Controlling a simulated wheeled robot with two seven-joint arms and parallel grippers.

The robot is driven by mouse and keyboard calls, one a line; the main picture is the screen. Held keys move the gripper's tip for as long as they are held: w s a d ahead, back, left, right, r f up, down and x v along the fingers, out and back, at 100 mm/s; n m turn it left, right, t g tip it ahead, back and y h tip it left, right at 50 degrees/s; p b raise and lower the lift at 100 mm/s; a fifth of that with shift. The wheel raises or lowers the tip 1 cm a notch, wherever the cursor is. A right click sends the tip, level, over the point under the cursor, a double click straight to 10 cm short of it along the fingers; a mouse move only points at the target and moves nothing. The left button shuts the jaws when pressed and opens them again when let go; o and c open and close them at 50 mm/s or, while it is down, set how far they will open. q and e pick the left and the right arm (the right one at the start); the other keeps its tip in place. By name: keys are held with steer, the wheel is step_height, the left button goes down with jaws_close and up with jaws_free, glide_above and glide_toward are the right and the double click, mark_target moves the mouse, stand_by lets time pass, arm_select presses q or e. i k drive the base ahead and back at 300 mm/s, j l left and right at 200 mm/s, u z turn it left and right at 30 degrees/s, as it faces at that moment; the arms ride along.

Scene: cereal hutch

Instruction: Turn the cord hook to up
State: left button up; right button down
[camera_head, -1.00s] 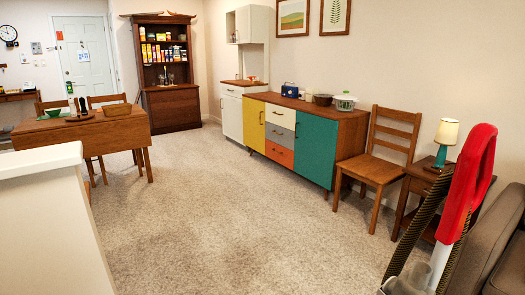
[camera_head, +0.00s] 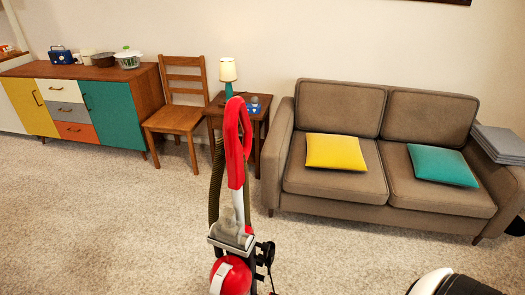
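An upright vacuum cleaner (camera_head: 232,271) stands on the carpet at the lower middle of the head view. It has a red loop handle (camera_head: 237,135), a white tube, a dark ribbed hose, a grey middle part and a round red body cut off by the bottom edge. Black parts (camera_head: 265,252) stick out on its right side. They may include the cord hook, but they are too small to tell which way it points. Neither gripper can be made out. A white and black shape at the bottom right edge may be part of my own arm.
A brown sofa (camera_head: 332,187) with yellow (camera_head: 337,151) and teal (camera_head: 442,165) cushions stands behind and right of the vacuum. A side table (camera_head: 262,121) with a lamp (camera_head: 228,75), a wooden chair (camera_head: 178,119) and a colourful sideboard (camera_head: 146,83) line the wall. Carpet on the left is clear.

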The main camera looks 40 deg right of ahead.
mark_target(265, 247)
steer(key=l+z, duration=0.15)
steer(key=z, duration=1)
steer(key=i+l+z, duration=0.2)
steer(key=l+z, duration=0.15)
steer(key=l, duration=0.15)
steer(key=i+l+z, duration=0.6)
steer(key=l+z, duration=0.15)
steer(key=i+l+u, duration=0.25)
steer(key=i, duration=0.2)
steer(key=i+l+u, duration=0.25)
steer(key=i, duration=0.15)
steer(key=i+u, duration=0.15)
steer(key=u, duration=0.25)
steer(key=i+u, duration=0.15)
steer(key=u, duration=0.25)
steer(key=i+u, duration=0.15)
steer(key=u, duration=0.3)
steer(key=i+u, duration=0.1)
steer(key=u, duration=0.3)
steer(key=i+l+u, duration=0.1)
steer(key=u, duration=0.3)
steer(key=l, duration=0.1)
